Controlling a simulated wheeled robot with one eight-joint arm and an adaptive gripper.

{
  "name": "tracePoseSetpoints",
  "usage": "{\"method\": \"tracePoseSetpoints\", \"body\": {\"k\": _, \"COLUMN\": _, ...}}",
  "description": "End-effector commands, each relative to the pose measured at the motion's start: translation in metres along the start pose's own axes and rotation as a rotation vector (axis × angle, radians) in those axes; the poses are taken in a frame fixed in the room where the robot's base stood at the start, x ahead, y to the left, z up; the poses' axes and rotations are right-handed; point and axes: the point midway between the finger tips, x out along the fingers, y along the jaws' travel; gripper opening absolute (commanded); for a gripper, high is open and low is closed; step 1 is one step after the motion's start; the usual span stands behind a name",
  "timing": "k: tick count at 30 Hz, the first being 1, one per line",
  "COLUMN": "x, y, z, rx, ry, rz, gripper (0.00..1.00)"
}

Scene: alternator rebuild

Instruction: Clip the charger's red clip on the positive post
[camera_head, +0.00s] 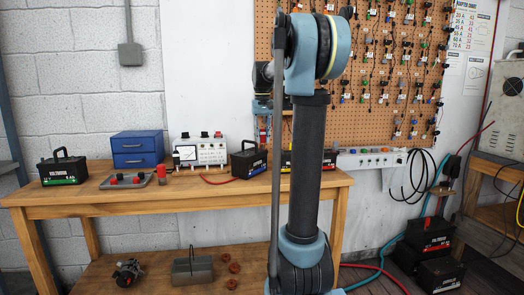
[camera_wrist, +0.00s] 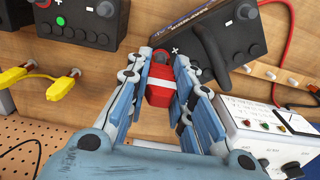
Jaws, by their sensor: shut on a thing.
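My gripper (camera_wrist: 162,78) is shut on a red clip with a white band (camera_wrist: 159,94), held between its blue fingers in the wrist view. The clip's far end is close to the plus mark of a black battery (camera_wrist: 205,75) with a black handle. I cannot tell whether clip and post touch. The white charger (camera_wrist: 258,135) lies at right in that view. In the head view the charger (camera_head: 200,151) stands on the bench left of a black battery (camera_head: 247,163); my arm partly hides my gripper there.
Another black unit (camera_wrist: 85,18) with terminals and yellow clips (camera_wrist: 68,78) lie at left in the wrist view. On the bench (camera_head: 170,190) are a blue drawer box (camera_head: 137,149) and a green-labelled battery (camera_head: 62,170). A pegboard (camera_head: 400,70) stands behind.

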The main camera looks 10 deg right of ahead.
Motion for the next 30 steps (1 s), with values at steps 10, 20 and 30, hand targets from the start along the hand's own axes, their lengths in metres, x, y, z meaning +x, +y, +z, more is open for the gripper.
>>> {"method": "tracePoseSetpoints", "body": {"k": 10, "x": 0.000, "y": 0.000, "z": 0.000, "rx": 0.000, "ry": 0.000, "rz": 0.000, "gripper": 0.45}}
{"method": "tracePoseSetpoints", "body": {"k": 20, "x": -0.001, "y": 0.000, "z": 0.000, "rx": 0.000, "ry": 0.000, "rz": 0.000, "gripper": 0.45}}
{"method": "tracePoseSetpoints", "body": {"k": 30, "x": -0.037, "y": 0.000, "z": 0.000, "rx": 0.000, "ry": 0.000, "rz": 0.000, "gripper": 0.45}}
